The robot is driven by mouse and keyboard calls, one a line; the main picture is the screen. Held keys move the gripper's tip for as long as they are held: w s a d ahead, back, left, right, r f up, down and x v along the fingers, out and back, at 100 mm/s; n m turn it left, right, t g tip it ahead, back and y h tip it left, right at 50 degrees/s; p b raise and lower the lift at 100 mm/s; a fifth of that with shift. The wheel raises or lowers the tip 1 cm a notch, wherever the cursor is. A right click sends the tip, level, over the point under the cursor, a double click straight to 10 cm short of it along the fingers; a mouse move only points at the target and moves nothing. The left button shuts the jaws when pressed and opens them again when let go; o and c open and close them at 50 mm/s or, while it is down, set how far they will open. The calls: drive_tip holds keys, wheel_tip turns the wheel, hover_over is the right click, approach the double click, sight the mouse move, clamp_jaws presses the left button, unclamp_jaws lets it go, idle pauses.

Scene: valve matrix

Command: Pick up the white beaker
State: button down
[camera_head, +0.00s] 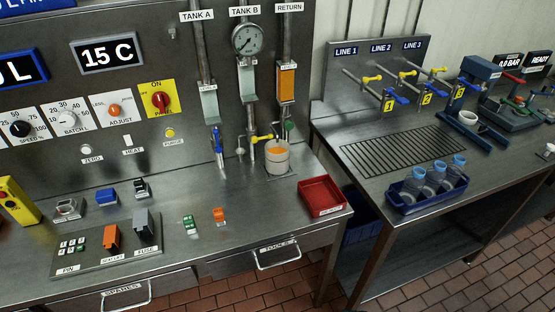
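A whitish beaker (277,162) stands upright on the steel bench at the foot of the Tank B and Return pipes. Orange shows inside its rim. It stands on a small plate or tray, close to the yellow-handled valve (263,137) and the green knob (289,125). A smaller white cup-like thing (467,118) sits on a blue stand on the right bench; I cannot tell whether it is a beaker. My gripper is not in view.
A red tray (321,196) lies right of the beaker near the bench edge. A blue-handled tap (218,143) stands to its left. Small green (190,224) and orange (219,215) blocks lie in front. A blue crate (410,197) holds blue-topped containers on the right bench.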

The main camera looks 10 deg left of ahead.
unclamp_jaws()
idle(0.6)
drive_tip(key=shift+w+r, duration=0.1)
